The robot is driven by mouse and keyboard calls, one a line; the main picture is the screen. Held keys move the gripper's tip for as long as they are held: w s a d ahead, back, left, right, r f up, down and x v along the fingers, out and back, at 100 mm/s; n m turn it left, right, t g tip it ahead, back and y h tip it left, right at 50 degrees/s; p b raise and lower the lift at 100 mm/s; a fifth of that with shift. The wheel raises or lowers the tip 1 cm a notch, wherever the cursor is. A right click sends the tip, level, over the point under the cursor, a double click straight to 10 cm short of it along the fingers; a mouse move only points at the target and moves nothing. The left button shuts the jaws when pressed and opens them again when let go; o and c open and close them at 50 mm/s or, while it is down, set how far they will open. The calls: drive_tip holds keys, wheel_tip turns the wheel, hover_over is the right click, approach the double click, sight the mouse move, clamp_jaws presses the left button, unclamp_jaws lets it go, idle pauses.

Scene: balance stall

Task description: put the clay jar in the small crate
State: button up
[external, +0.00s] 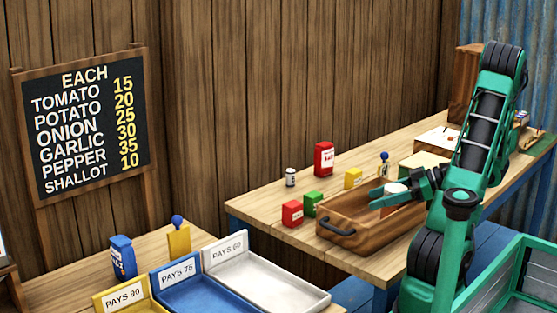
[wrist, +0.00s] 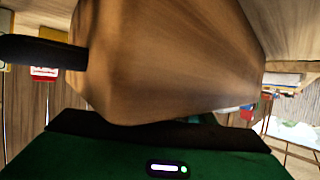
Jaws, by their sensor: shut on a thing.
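The clay jar is brown with a pale top (external: 396,187) in the external view. It fills much of the wrist view as a large brown body (wrist: 175,55). My gripper (external: 388,196) is shut on it, with a dark finger along its left side in the wrist view. The small crate, a brown wooden box with a dark handle (external: 338,229), stands on the table just below and left of the gripper. The jar shows over the crate's far right part. I cannot tell how high it is above the crate floor, and the gripper hides its lower part.
Red (external: 292,213) and green (external: 312,204) boxes stand left of the crate. A red carton (external: 324,159), a small white jar (external: 290,177) and a yellow box (external: 353,178) stand behind. A pale block (external: 424,161) stands behind my arm. A large green crate (external: 515,275) is at front right.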

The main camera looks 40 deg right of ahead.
drive_tip(key=shift+f, duration=0.1)
drive_tip(key=o, duration=1.5)
drive_tip(key=v, duration=1.2)
drive_tip(key=shift+s, duration=0.1)
